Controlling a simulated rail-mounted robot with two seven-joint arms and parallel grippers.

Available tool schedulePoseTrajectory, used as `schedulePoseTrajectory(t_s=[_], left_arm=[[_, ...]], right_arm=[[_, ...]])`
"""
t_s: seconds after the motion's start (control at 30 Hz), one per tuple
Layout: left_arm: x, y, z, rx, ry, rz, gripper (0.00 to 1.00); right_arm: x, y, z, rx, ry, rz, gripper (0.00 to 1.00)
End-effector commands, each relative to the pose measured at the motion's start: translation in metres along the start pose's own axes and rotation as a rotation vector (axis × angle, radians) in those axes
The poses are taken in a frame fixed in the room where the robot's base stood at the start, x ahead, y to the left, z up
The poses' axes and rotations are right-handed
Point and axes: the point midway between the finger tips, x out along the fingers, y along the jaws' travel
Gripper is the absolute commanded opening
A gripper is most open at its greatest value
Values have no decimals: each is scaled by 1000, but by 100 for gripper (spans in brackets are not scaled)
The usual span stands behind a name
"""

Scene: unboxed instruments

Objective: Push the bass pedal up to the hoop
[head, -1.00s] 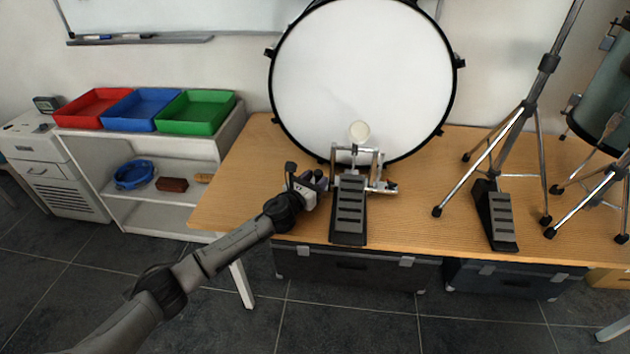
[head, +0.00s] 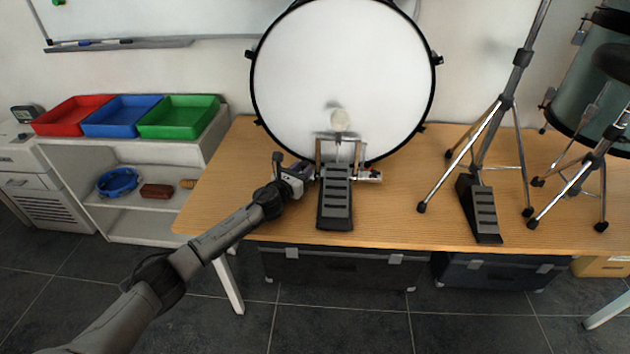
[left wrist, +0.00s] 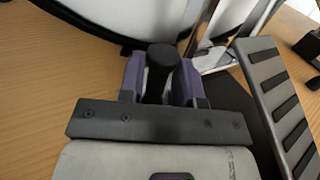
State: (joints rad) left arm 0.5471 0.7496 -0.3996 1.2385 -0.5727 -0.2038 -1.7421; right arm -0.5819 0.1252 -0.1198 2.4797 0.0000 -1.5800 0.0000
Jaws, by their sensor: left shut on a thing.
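The bass pedal (head: 336,205) stands on the table in front of the bass drum (head: 330,70), its dark ribbed footboard toward the table's front edge. Its beater (head: 340,120) is upright in front of the white drumhead. The pedal's frame overlaps the bottom of the black hoop (head: 397,148); I cannot tell whether they touch. My left gripper (head: 308,172) is at the pedal's left side. In the left wrist view its purple fingers are shut around a black post (left wrist: 162,65), beside the footboard (left wrist: 275,90). My right gripper is not in view.
A chrome stand (head: 490,120) with a second pedal (head: 480,210) and other drum hardware stand to the right. Red, blue and green trays (head: 178,118) sit on a shelf at the left. The table (head: 225,180) is clear left of my gripper.

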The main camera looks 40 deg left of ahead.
Motion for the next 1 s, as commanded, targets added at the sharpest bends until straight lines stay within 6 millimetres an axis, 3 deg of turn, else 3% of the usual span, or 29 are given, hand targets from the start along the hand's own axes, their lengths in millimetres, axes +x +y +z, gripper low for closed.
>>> schedulePoseTrajectory(t_s=[0.27,0.3,0.5,0.83,1.0], left_arm=[[0,4,-3,-1,6,9,0],[0,4,-3,-1,6,9,34],[0,4,-2,-1,4,7,53],[-2,3,0,0,2,6,55],[-17,3,1,0,4,6,55]], right_arm=[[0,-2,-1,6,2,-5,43],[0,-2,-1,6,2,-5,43],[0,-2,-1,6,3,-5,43],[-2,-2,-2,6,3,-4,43],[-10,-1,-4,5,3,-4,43]])
